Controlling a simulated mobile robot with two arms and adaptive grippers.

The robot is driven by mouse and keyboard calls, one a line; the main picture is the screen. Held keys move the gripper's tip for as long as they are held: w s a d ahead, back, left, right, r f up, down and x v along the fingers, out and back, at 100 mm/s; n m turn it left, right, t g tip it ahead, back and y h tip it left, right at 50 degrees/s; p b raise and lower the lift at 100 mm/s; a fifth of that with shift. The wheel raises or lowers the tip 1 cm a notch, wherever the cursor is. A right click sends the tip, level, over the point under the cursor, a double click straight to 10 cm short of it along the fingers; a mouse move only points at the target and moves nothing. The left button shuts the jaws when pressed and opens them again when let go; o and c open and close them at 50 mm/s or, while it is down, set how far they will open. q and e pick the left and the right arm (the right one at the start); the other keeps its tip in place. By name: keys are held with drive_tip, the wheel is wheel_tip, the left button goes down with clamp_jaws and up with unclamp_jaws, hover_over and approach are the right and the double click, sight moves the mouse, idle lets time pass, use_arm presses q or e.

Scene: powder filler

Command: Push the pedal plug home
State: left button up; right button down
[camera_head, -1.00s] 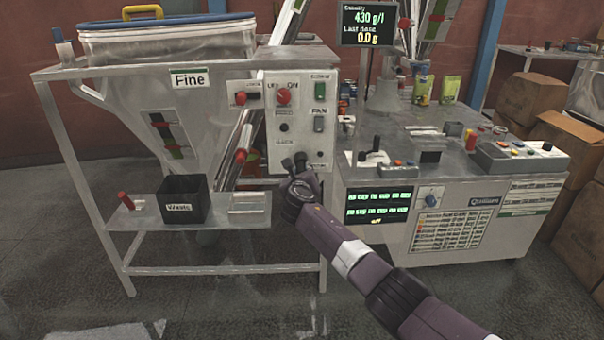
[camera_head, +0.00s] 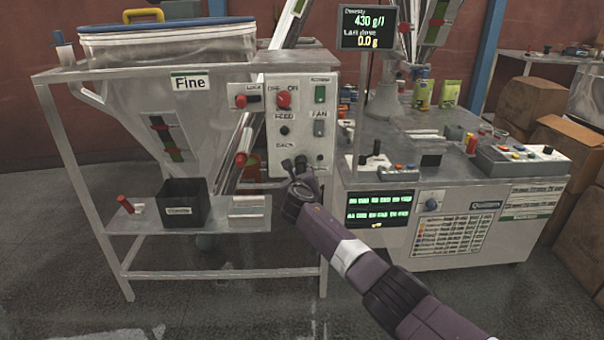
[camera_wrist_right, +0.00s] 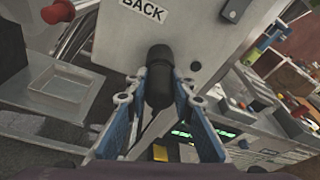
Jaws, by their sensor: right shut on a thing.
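The pedal plug (camera_wrist_right: 158,88) is a black cylinder in the right wrist view, below the "BACK" label on the light grey control panel (camera_head: 306,98). My right gripper (camera_wrist_right: 158,98) is shut on it, one blue finger on each side. The plug's far end meets the panel face; I cannot tell how deep it sits, as the socket is hidden. In the head view my right gripper (camera_head: 294,168) is at the panel's lower edge and the plug is hard to make out there. My left gripper is not in view.
The filler machine (camera_head: 440,227) stands close on the right. The floor in front is free.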

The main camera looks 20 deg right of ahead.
drive_tip(key=shift+w, duration=0.1)
idle(0.3)
drive_tip(key=c, duration=1.6)
unclamp_jaws()
